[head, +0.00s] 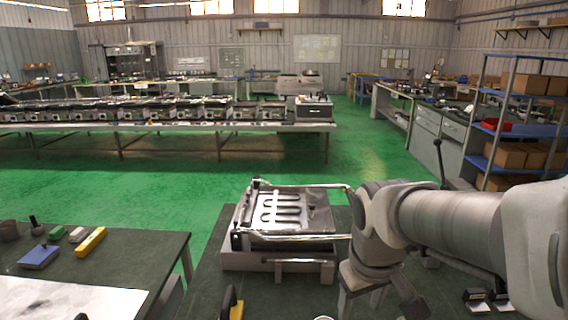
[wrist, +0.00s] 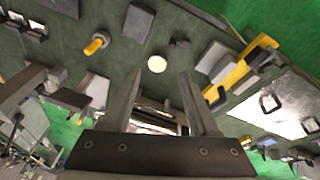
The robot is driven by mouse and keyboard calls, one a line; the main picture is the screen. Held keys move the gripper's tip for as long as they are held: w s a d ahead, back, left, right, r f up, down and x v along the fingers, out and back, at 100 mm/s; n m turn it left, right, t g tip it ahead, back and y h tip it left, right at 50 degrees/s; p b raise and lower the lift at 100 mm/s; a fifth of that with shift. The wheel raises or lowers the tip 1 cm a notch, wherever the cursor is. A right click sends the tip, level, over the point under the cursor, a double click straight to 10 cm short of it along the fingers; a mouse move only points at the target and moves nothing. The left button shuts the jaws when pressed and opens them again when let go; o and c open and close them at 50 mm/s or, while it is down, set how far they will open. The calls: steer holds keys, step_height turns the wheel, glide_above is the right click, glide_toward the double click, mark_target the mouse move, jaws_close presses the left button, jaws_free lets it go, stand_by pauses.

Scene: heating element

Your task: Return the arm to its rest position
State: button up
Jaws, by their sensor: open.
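My gripper (wrist: 160,80) is open in the wrist view, its two fingers apart with nothing between the tips. In the head view, my arm comes in from the right and bends down over the dark green bench, with the gripper (head: 362,295) pointing down. A metal fixture (head: 262,263) stands on the bench just left of my arm, with a dark serpentine heating element (head: 282,207) on its bright plate. Part of the fixture's right side is hidden behind my arm. In the wrist view, a pale round disc (wrist: 157,64) lies beyond the fingertips.
A yellow-handled tool (head: 232,302) lies at the bench's front left. A second bench (head: 150,245) at left holds a yellow block (head: 91,241) and a blue block (head: 38,257). Shelves with boxes (head: 503,155) stand at right. Green floor (head: 150,180) is clear behind the benches.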

steer(key=s+d+r+m+t, duration=0.1)
steer(key=s+r+m+t, duration=0.1)
steer(key=s, duration=0.7)
step_height(320, 180, up, 2)
steer(key=shift+d+r+m+t+y, duration=0.15)
steer(key=shift+m+t+y, duration=0.2)
steer(key=shift+m, duration=0.35)
